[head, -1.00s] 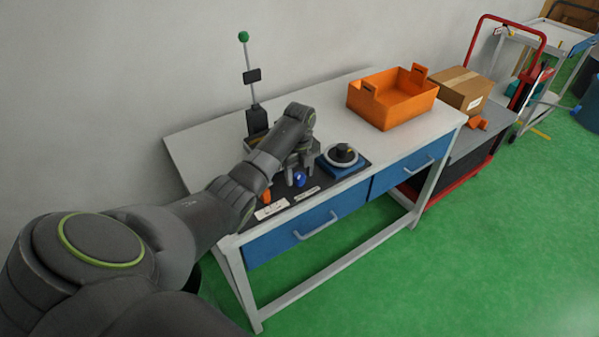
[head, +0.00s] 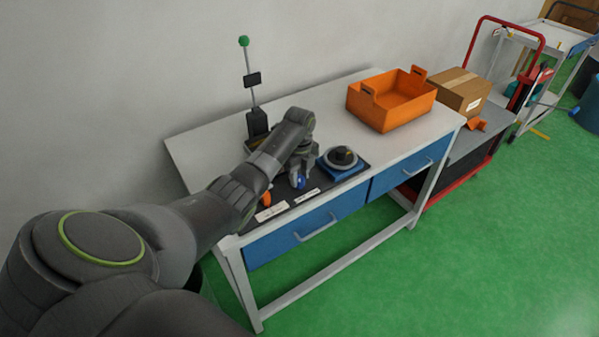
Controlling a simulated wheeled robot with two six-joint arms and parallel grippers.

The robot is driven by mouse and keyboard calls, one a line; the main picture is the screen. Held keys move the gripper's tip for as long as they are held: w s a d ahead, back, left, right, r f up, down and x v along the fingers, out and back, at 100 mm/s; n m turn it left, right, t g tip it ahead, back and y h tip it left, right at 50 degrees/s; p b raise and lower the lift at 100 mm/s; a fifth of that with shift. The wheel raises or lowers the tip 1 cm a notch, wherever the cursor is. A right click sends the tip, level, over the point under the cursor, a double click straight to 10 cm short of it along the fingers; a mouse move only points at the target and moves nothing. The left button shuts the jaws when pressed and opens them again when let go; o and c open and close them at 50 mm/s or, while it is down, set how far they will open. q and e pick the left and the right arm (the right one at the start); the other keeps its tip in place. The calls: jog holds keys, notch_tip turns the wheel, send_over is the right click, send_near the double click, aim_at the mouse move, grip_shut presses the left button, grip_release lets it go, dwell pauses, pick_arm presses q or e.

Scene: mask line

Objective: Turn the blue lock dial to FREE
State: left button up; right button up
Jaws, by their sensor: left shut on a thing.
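The blue lock dial (head: 301,183) is a small blue knob on the dark panel at the front of the workbench in the head view. My left gripper (head: 299,179) points down over it and is shut on it. The fingers and wrist hide much of the dial, so its pointer and setting cannot be read. White label strips (head: 271,212) lie on the panel in front of it, too small to read. My right gripper is not in view.
A blue-based unit with a round black knob (head: 341,157) stands just right of the gripper. An orange handle (head: 266,198) is to its left. A pole with a green ball (head: 243,41) rises behind. An orange crate (head: 385,115) stands farther right on the bench (head: 213,147).

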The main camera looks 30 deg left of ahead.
pick_arm(q)
jog(key=n+p, duration=0.2)
jog(key=shift+r+n, duration=0.25)
jog(key=shift+n, duration=0.15)
jog(key=n+p, duration=0.2)
jog(key=n, duration=0.2)
jog(key=shift+p, duration=0.35)
jog(key=n+p, duration=0.1)
jog(key=n, duration=0.4)
jog(key=shift+f+p, duration=0.1)
jog(key=shift+p, duration=0.25)
jog(key=n+p, duration=0.1)
jog(key=n, duration=0.3)
jog(key=shift+w, duration=0.1)
jog(key=o, duration=1)
jog(key=shift+f, duration=0.1)
